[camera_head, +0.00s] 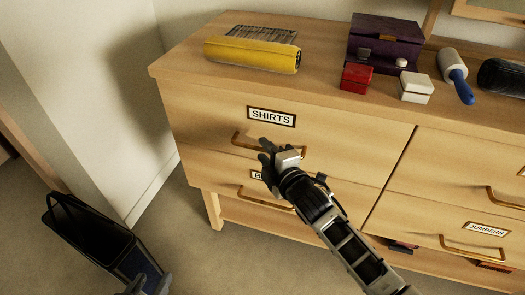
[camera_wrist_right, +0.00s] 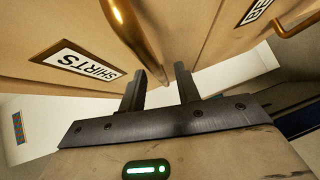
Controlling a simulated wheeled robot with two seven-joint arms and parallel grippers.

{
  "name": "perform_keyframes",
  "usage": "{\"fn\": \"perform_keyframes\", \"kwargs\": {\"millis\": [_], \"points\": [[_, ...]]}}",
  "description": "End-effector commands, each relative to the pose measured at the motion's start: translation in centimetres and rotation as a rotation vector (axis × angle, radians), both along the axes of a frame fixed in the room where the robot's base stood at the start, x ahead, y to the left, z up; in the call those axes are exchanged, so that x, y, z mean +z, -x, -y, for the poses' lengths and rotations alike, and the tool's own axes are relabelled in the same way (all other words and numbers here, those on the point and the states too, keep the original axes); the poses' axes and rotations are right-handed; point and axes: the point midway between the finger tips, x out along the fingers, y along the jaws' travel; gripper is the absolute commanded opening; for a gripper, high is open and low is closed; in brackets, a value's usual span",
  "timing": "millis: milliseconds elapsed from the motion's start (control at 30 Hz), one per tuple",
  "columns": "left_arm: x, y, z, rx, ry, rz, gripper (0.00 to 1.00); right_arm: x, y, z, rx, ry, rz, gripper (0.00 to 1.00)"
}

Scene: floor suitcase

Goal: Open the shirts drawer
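The shirts drawer (camera_head: 320,138) is the upper left drawer of the wooden dresser, with a white SHIRTS label (camera_head: 271,116) and a brass bar handle (camera_head: 240,139). Its front looks flush with the dresser. My right gripper (camera_head: 270,160) is at the handle and hides part of it. In the right wrist view my right gripper's two fingers (camera_wrist_right: 160,76) are apart. The handle (camera_wrist_right: 132,28) runs down toward the gap between them; whether it lies between them I cannot tell. My left gripper (camera_head: 148,284) shows only its separated fingertips at the bottom edge.
A dark open bag or case (camera_head: 95,235) stands on the floor at the left. On the dresser top are a yellow roll (camera_head: 250,54), a purple box (camera_head: 384,40), small red (camera_head: 356,77) and white (camera_head: 416,88) boxes, and a lint roller (camera_head: 455,75). Other drawers adjoin below and right.

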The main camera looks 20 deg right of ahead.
Motion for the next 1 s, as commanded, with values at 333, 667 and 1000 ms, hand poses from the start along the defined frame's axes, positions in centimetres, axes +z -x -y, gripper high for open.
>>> {"fn": "perform_keyframes", "kwargs": {"millis": [333, 667, 1000], "points": [[-0.6, -0.5, 0.5, -0.013, 0.005, -0.003, 0.36, -0.3, -1.9, -0.4, 0.000, -0.001, -0.001, 0.33], [-0.7, -0.4, 0.4, -0.016, 0.000, -0.005, 0.36, -0.3, -1.9, -0.4, 0.000, -0.001, 0.000, 0.00], [-0.6, -0.5, 0.2, -0.011, -0.004, -0.003, 0.36, -0.3, -1.8, -1.3, 0.007, -0.003, -0.002, 0.00]]}}
